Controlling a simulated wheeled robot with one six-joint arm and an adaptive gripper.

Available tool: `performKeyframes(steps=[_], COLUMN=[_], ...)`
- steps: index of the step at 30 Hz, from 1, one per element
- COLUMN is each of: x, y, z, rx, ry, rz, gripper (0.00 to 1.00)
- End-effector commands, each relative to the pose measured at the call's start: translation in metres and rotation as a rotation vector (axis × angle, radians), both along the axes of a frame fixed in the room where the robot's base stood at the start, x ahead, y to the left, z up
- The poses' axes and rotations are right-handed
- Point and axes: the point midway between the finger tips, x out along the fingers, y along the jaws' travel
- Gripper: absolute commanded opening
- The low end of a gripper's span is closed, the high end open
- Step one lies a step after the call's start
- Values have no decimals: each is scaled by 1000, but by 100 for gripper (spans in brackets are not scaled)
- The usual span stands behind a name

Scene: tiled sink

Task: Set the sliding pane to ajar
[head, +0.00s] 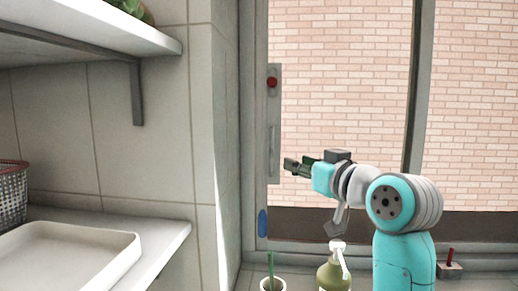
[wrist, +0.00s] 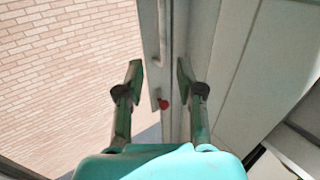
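The sliding pane (head: 340,110) is a tall glass panel with a brick wall behind it. Its left edge stands at the left side of the window frame, with no gap that I can make out. A grey handle plate (head: 273,125) with a red knob (head: 271,82) is on that edge. My gripper (head: 289,165) is just right of the plate's lower part. In the wrist view, my gripper (wrist: 158,72) is open, its fingers on either side of the handle strip (wrist: 162,35), with the red knob (wrist: 163,104) between them. I cannot tell whether a finger touches the handle.
A soap bottle (head: 335,272) and a white cup (head: 272,284) stand below my arm. A small red-topped piece (head: 450,262) is on the sill at right. Shelves (head: 100,30), a white tray (head: 75,250) and a basket (head: 12,195) are at left.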

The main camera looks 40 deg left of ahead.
Motion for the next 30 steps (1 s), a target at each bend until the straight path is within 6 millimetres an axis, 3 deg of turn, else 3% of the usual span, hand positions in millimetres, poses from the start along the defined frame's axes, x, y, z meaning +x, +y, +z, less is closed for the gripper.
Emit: performKeyframes(steps=[8,21,30], x=[3,33,43], y=[13,79,99], z=[4,4,3], rx=[0,-1,-1], ry=[-2,-2,-3], rz=[6,6,4], gripper=[37,37,37])
